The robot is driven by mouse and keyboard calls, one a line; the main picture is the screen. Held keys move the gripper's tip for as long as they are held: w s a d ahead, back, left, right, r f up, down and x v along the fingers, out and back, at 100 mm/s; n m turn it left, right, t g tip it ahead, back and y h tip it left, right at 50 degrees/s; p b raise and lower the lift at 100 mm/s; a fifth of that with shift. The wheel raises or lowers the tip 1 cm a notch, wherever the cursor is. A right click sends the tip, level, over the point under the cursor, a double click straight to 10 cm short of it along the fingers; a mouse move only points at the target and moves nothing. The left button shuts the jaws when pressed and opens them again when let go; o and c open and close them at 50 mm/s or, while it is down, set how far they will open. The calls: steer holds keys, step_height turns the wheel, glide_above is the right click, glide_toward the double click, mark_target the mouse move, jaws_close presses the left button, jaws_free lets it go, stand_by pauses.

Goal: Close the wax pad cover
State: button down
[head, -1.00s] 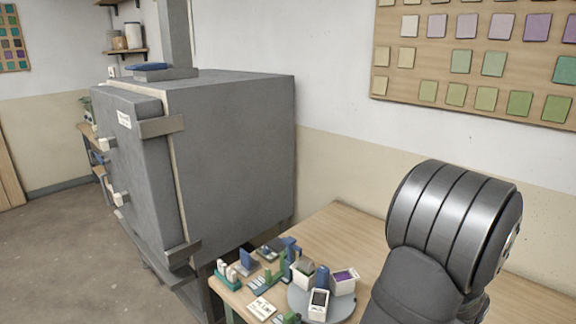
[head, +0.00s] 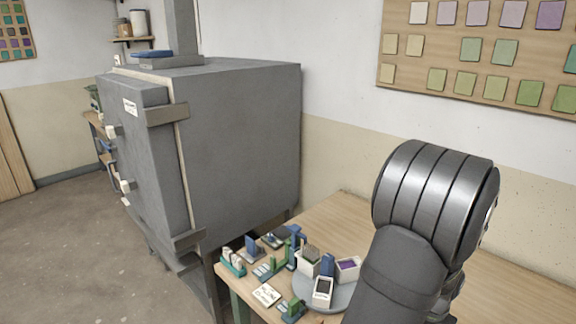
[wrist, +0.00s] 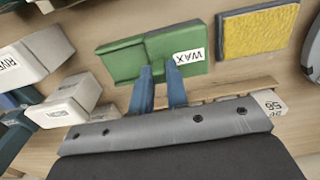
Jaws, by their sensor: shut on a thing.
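A green wax pad piece (wrist: 125,60) with a white WAX label (wrist: 189,56) shows at the top middle of the wrist view. It has a step between its left and right parts, and I cannot tell cover from base for certain. My gripper (wrist: 160,72) has its two blue fingers at the near edge of this green piece, shut on it with a small gap between the fingers. A yellow pad in a dark blue-grey frame (wrist: 258,30) lies to its right, apart from the fingers. In the head view my arm hides the gripper and the green piece.
White boxes (wrist: 62,110) with labels stand close on the left of the wrist view. In the head view, several small pads and holders crowd around a grey round stand (head: 340,299) on the wooden table (head: 340,218). A large grey kiln (head: 240,140) stands left.

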steer(key=c, duration=1.5)
jaws_free()
steer(key=shift+r, duration=0.1)
steer(key=shift+r, duration=3.4)
step_height(320, 180, down, 7)
steer(key=shift+f, duration=0.1)
steer(key=shift+s+d, duration=0.25)
